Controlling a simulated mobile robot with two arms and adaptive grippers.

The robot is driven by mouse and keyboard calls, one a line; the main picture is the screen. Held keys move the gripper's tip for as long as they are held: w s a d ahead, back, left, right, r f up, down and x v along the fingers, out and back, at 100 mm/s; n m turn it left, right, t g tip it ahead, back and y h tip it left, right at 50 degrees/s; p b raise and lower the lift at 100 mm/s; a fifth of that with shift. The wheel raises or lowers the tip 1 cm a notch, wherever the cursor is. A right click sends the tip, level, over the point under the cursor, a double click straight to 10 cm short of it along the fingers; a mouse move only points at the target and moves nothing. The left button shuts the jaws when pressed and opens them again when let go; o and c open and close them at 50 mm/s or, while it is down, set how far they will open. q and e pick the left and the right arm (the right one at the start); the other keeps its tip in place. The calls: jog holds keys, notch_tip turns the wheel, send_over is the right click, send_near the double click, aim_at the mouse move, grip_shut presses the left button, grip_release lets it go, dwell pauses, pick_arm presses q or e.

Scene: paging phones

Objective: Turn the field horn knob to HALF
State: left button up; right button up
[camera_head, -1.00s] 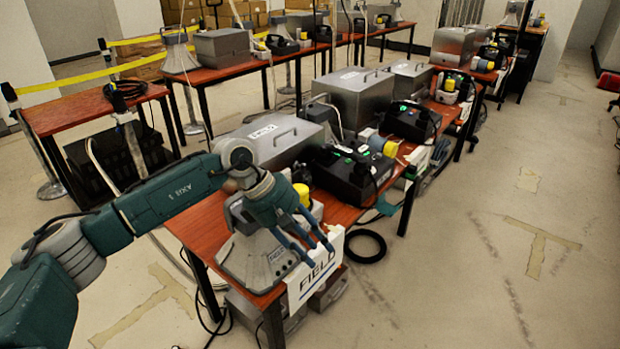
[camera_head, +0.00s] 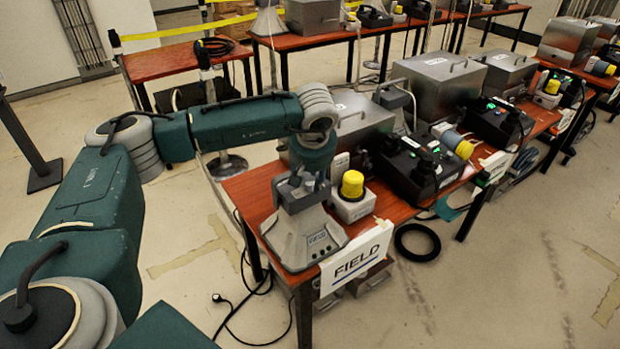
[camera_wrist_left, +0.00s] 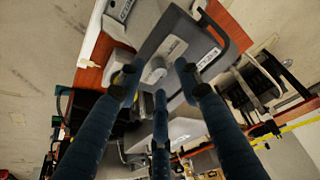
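Contact cannot be told. The knob's setting is not readable. My right gripper is not in view.
A yellow-capped beacon (camera_head: 352,198) stands right beside the horn. A FIELD sign (camera_head: 356,260) hangs at the table's front edge. Metal cases (camera_head: 440,90) and black phone units (camera_head: 415,170) crowd the table behind. Cables lie on the floor.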

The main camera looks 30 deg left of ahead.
pick_arm(q)
jog(key=shift+x, duration=0.85)
